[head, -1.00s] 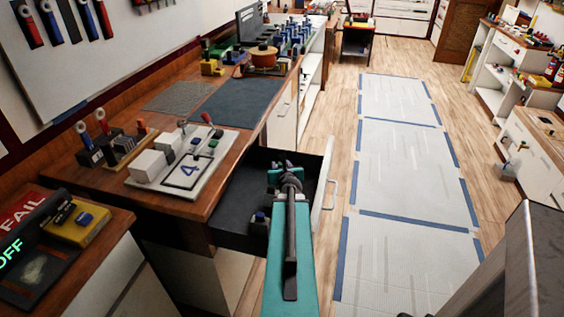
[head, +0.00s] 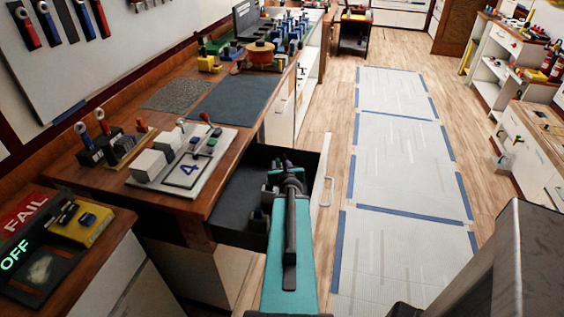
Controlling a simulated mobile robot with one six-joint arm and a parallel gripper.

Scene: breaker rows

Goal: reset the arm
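My arm reaches forward from the bottom of the head view, with a teal link and a dark bar along it. My gripper (head: 285,163) is at the far end of the arm, over or in the open drawer (head: 323,165) below the workbench. The fingertips are small and partly hidden by my wrist, so I cannot tell whether they are open or shut.
The wooden workbench (head: 170,200) on the left bears a numbered board (head: 185,180), dark mats (head: 235,107) and, farther back, several coloured blocks. A FAIL/OFF stand (head: 25,235) is at lower left. Taped white floor panels (head: 395,180) lie clear on the right.

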